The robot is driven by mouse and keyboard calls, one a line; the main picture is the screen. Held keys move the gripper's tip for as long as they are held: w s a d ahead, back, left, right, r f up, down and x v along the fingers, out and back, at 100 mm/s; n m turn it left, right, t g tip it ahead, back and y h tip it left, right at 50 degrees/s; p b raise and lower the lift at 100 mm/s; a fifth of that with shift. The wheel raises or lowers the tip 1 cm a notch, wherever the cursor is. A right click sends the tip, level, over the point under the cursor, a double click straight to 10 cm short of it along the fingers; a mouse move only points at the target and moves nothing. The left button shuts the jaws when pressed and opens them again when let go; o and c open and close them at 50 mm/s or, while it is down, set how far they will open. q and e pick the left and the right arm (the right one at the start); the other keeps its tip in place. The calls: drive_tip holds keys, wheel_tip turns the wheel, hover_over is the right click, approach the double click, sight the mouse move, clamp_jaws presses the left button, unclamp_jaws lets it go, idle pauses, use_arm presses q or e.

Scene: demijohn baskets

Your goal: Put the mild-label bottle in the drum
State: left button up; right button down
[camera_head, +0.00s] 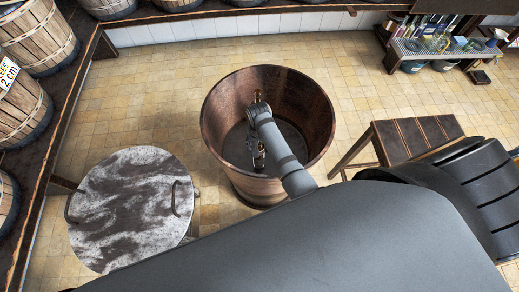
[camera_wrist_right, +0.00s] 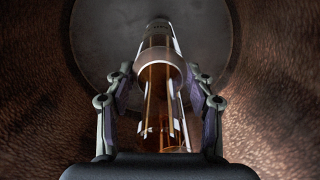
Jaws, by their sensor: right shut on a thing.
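A brown bottle (camera_wrist_right: 160,75) with a pale band and darker cap end is between the fingers of my right gripper (camera_wrist_right: 160,95) in the right wrist view. The gripper is shut on it. The label's wording is not readable. In the head view my right gripper (camera_head: 258,150) reaches down inside the open copper-brown drum (camera_head: 221,122). My left gripper is not in view.
A round mottled metal lid (camera_head: 128,205) with handles lies left of the drum. A wooden stool or small table (camera_head: 415,133) stands to the right. Wooden barrels (camera_head: 35,35) line the left side. A shelf (camera_head: 440,50) with coloured items is at the back right. Tiled floor is clear behind the drum.

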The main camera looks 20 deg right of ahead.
drive_tip(key=shift+f+b, duration=0.4)
drive_tip(key=shift+f, duration=1.5)
drive_tip(key=shift+c, duration=2.4)
unclamp_jaws()
wheel_tip(320, 180, up, 12)
drive_tip(key=shift+r+p, duration=0.1)
drive_tip(key=shift+p, duration=1.15)
drive_tip(key=shift+r, duration=0.1)
